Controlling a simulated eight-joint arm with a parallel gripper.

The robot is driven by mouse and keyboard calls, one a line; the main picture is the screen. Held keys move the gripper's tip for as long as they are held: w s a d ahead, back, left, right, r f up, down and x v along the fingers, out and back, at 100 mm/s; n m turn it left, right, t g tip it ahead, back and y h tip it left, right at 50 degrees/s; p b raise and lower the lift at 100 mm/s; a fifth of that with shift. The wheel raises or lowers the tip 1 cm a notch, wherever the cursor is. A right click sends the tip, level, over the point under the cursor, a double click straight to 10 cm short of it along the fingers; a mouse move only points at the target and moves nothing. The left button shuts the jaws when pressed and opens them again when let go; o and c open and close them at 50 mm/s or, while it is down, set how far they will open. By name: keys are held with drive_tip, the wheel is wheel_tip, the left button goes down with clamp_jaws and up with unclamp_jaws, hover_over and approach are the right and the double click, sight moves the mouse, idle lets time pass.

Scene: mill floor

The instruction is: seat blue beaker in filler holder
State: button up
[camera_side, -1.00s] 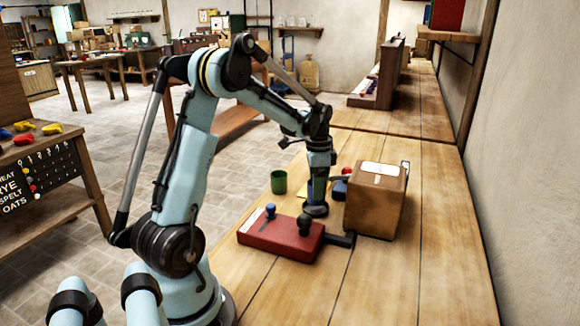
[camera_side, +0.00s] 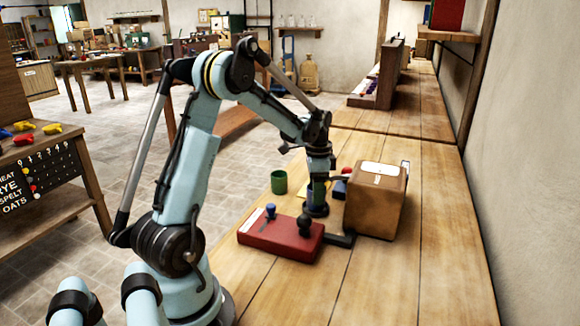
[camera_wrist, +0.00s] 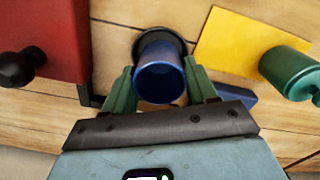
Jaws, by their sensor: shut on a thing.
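The blue beaker (camera_wrist: 160,82) is between the green fingers of my gripper (camera_wrist: 161,92) in the wrist view, its open mouth toward the camera. In the side view my gripper (camera_side: 318,180) is shut on the blue beaker (camera_side: 316,196), low over the bench. A dark round ring (camera_wrist: 179,42) shows at the beaker's far end; it also shows around its foot in the side view (camera_side: 317,211). I cannot tell whether the beaker rests fully in it. The red filler box (camera_side: 281,236) with knobs is beside it, and also at left in the wrist view (camera_wrist: 42,38).
A cardboard box (camera_side: 376,205) stands close on the right of my gripper. A black bracket (camera_side: 341,240) lies in front. The right bench side is clear.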

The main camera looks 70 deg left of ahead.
drive_tip(key=shift+f, duration=0.6)
idle(0.7)
drive_tip(key=o, duration=0.8)
drive_tip(key=shift+o, duration=0.2)
wheel_tip(320, 180, up, 11)
idle(0.7)
drive_tip(key=s+d+n+t, duration=0.2)
drive_tip(key=s+d+t, duration=0.1)
drive_tip(key=d, duration=0.9)
drive_tip(key=s+d+n+t, duration=0.2)
drive_tip(key=s+d+t, duration=0.2)
drive_tip(key=d, duration=0.8)
drive_tip(key=shift+s, duration=0.45)
